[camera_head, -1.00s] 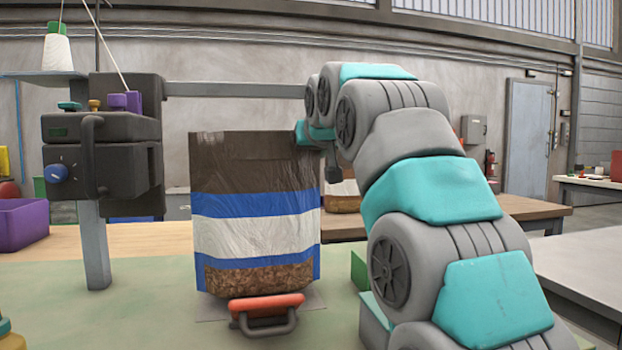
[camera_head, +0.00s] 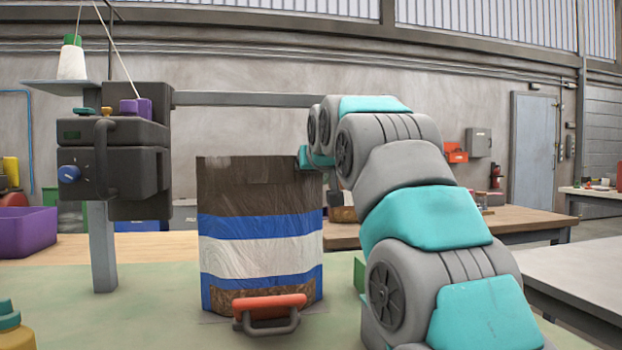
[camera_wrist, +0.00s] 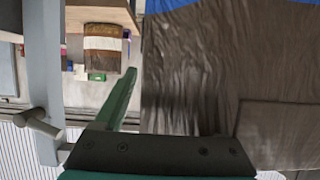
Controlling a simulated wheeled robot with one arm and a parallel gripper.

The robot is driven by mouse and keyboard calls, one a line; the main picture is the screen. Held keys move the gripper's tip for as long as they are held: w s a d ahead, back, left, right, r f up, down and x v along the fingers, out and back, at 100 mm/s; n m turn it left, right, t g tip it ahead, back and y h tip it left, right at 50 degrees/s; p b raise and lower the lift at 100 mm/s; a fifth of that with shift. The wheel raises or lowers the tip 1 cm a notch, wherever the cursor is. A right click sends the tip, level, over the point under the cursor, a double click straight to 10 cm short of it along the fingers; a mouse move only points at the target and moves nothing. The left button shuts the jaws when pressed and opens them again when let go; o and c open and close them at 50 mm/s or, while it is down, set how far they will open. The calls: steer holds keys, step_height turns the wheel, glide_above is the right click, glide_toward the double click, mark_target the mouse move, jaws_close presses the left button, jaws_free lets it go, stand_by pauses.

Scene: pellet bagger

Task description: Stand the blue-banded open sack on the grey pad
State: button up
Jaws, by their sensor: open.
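The blue-banded sack (camera_head: 262,225) stands upright in the head view, brown above blue and white bands, with a pellet window low on its front. Its base is partly hidden by a red-handled clamp (camera_head: 269,305). The grey pad (camera_head: 317,308) shows only as thin edges around the base; I cannot tell whether the base fully touches it. My gripper (camera_head: 306,157) is at the sack's upper right edge, mostly hidden. In the wrist view the sack (camera_wrist: 215,65) fills the right side, beside one green finger (camera_wrist: 118,100). The gripper is open; its other finger is not visible.
A dark sewing-type machine (camera_head: 115,155) on a post (camera_head: 102,245) stands left of the sack. A purple bin (camera_head: 22,230) lies further left. A green block (camera_head: 359,275) is to the right, near my arm.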

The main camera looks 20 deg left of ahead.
steer(key=shift+r, duration=0.1)
steer(key=v, duration=1.2)
steer(key=shift+b, duration=0.4)
